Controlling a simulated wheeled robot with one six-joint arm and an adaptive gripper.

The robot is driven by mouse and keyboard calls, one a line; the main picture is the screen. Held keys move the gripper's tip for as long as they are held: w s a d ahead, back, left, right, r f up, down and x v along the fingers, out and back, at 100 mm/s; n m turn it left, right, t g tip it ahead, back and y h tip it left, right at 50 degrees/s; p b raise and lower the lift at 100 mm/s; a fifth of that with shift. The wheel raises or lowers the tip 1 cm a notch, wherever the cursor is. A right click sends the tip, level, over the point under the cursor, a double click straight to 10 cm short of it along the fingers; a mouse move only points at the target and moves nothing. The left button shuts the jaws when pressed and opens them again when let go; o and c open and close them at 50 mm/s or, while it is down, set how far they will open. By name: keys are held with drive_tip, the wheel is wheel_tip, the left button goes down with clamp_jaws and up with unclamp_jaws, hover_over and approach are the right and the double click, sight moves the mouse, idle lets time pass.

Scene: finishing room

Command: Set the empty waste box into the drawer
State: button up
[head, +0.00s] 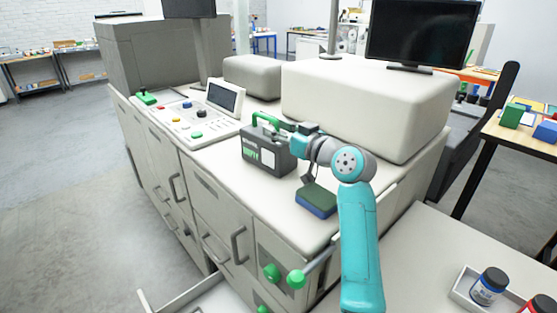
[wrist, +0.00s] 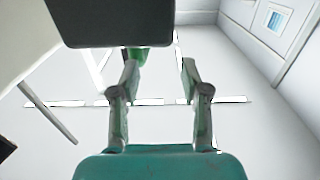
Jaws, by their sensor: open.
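The waste box (head: 262,158) is a dark grey case with a green handle on top and a pale label on its side. It stands upright on the white counter in the head view. My gripper (head: 277,135) is at the handle's right side, with its fingers partly hidden against the box. In the wrist view my gripper (wrist: 158,70) has its fingers spread apart. A dark block, apparently the box (wrist: 110,22), fills the top there, with a bit of green by the left fingertip. I cannot tell whether they touch. A pulled-out drawer (head: 145,302) shows partly at the bottom of the head view.
A blue and dark green block (head: 316,200) lies on the counter below my arm. A control panel (head: 192,118) is left of the box, and a large white housing (head: 365,105) stands behind. Green knobs (head: 272,272) stick out at the front. Jars (head: 488,287) stand in a tray at right.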

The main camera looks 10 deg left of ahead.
drive_tip(key=v, duration=1)
drive_tip(key=g+h, duration=0.2)
drive_tip(key=g, duration=0.3)
approach(268, 119)
drive_tip(key=shift+m, duration=0.3)
drive_tip(key=x, duration=1)
drive_tip(key=shift+w+a+f, duration=0.1)
drive_tip(key=shift+w+f, duration=0.1)
drive_tip(key=shift+w, duration=0.3)
clamp_jaws()
